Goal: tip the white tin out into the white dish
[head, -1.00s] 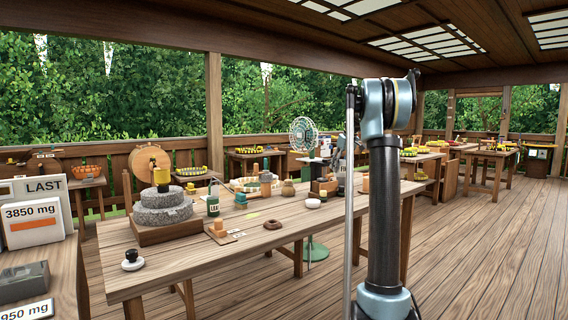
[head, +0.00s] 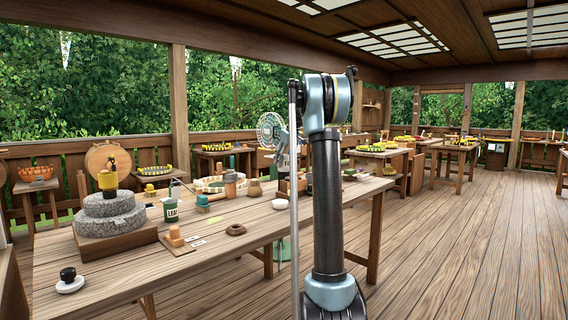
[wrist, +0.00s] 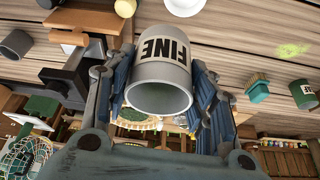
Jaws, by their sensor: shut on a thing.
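The white dish (head: 280,204) stands on the long table right of centre in the head view, just left of my arm. Its edge shows at the top of the wrist view (wrist: 184,6), apart from the tin. In the head view my arm mostly hides the gripper and tin.
The long wooden table (head: 200,251) also holds a grey stone mill (head: 109,215), a green LEAF tin (head: 171,210), a brown ring (head: 236,229) and a small tan pot (head: 255,188). A grey cup (wrist: 15,45) shows in the wrist view. Open floor (head: 450,245) lies to the right.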

